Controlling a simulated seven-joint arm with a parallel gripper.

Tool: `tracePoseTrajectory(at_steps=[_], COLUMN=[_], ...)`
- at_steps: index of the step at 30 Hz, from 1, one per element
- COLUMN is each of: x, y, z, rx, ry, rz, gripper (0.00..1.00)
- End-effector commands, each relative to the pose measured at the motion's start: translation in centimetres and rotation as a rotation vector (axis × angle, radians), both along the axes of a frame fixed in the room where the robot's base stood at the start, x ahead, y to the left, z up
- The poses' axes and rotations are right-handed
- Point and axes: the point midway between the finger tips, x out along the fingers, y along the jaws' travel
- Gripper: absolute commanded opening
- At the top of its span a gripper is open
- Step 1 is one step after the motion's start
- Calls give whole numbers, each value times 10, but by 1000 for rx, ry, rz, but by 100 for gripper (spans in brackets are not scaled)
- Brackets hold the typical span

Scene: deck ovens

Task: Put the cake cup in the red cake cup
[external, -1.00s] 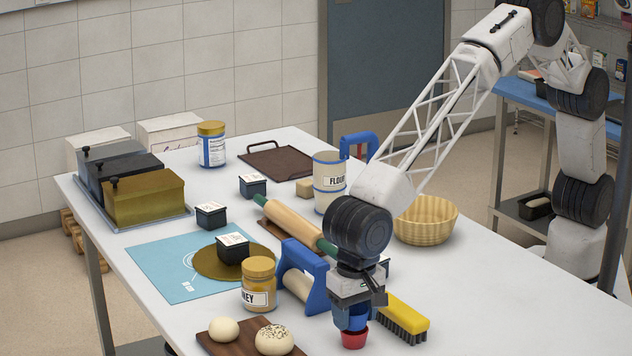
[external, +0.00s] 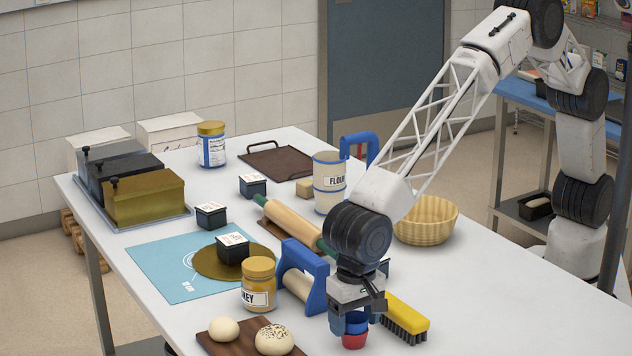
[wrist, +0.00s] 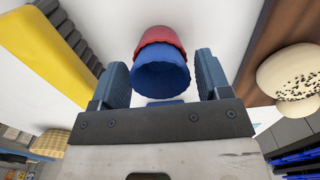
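The blue cake cup (external: 356,327) sits nested inside the red cake cup (external: 353,341), which stands on the table near its front edge. In the wrist view the blue cup (wrist: 160,77) covers most of the red cup (wrist: 159,39), whose rim and side show behind it. My gripper (external: 354,321) is directly above and around the cups, pointing down. In the wrist view my gripper (wrist: 161,68) is open, with one finger on each side of the blue cup and a visible gap on both sides. The inside of the red cup is hidden.
A yellow brush (external: 407,312) lies close on the right. A wooden board (external: 226,347) with buns is at front left. The table at right is clear.

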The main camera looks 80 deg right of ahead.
Motion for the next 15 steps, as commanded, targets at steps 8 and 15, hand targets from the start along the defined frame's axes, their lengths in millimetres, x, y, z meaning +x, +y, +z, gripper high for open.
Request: tracePoseTrajectory(at_steps=[8,15], x=[0,0], y=[0,0], z=[0,5], rx=[0,1], ry=[0,-1], rz=[0,0], gripper=[79,79])
